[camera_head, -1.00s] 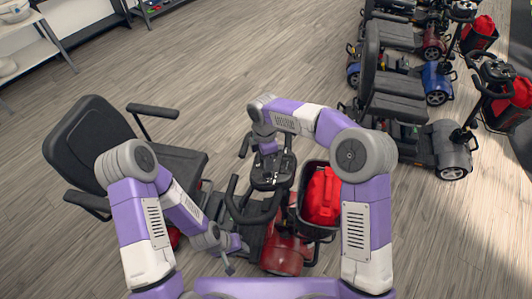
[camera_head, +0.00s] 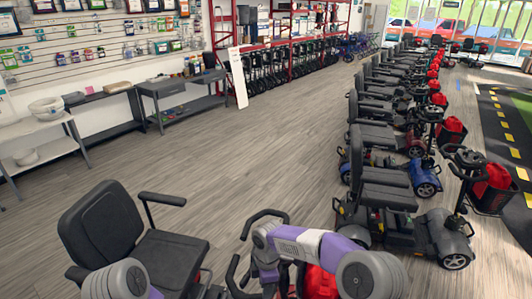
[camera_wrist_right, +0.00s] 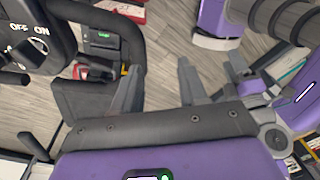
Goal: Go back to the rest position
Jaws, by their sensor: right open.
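The nearest scooter stands in front of me in the head view, with a black seat (camera_head: 105,222), black handlebars (camera_head: 240,265) and a red bag (camera_head: 320,284) partly behind my right arm. In the head view only upper parts of my two arms show along the bottom edge, and neither gripper is visible there. My right gripper (camera_wrist_right: 158,68) shows in the right wrist view, its fingers apart with nothing between them. A black scooter control panel with ON and OFF marks (camera_wrist_right: 30,38) is at upper left, beside the gripper. My left gripper does not show.
A long row of scooters (camera_head: 380,205) stands on the right. Shelves (camera_head: 180,105) and a table with bowls (camera_head: 40,145) line the left wall. Red racks with folded walkers (camera_head: 285,60) are at the back. The wooden floor (camera_head: 240,160) between is clear.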

